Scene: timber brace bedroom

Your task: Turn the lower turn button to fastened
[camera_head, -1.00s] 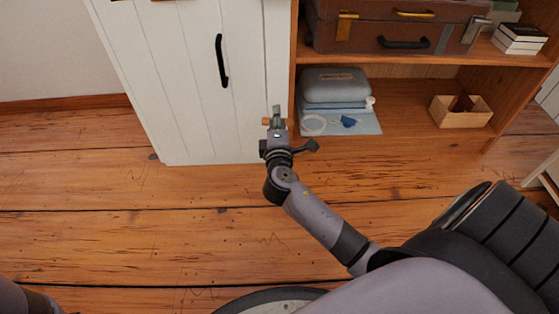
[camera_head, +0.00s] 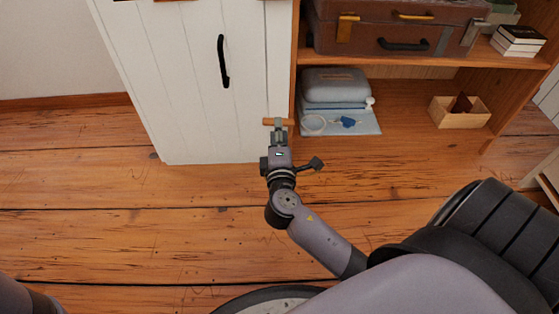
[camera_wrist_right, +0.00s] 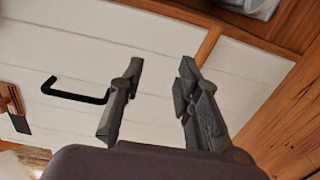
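The lower turn button (camera_head: 268,121) is a small orange-brown wooden bar near the right edge of the white cabinet door (camera_head: 185,90). It lies horizontally in the head view, and the fingertips hide its middle. My right gripper (camera_head: 279,127) is at the bar, pointing toward the cabinet. In the right wrist view its two fingers (camera_wrist_right: 160,78) are apart with nothing held between them. I cannot tell whether a fingertip touches the bar. My left gripper is out of view.
A black door handle (camera_head: 222,62) is up and left of the bar. The wooden shelf (camera_head: 420,70) to the right holds a brown suitcase (camera_head: 385,28), a grey-blue case (camera_head: 335,85) and a small wooden box (camera_head: 460,118). The plank floor (camera_head: 130,215) in front is clear.

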